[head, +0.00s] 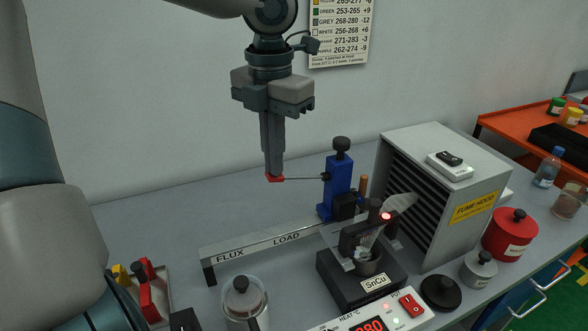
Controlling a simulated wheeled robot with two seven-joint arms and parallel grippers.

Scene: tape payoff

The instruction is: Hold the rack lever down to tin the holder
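My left gripper (275,176) points straight down with its fingers together. Its tips are at the red end (276,179) of a thin rack lever (303,178), which runs about level to a blue rack post (338,187). The red end shows just under the tips; whether it is pinched or only touched from above is hard to tell. A black holder frame (355,238) stands over the SnCu solder pot (362,283), with pale pieces at the pot's mouth. A red light glows by the frame. My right gripper is out of view.
A rail marked FLUX and LOAD (258,243) runs left of the post. A grey fume hood (445,165) stands close on the right. A heater panel (375,318), a lidded can (244,300) and a red pot (509,236) are around. The back left bench is clear.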

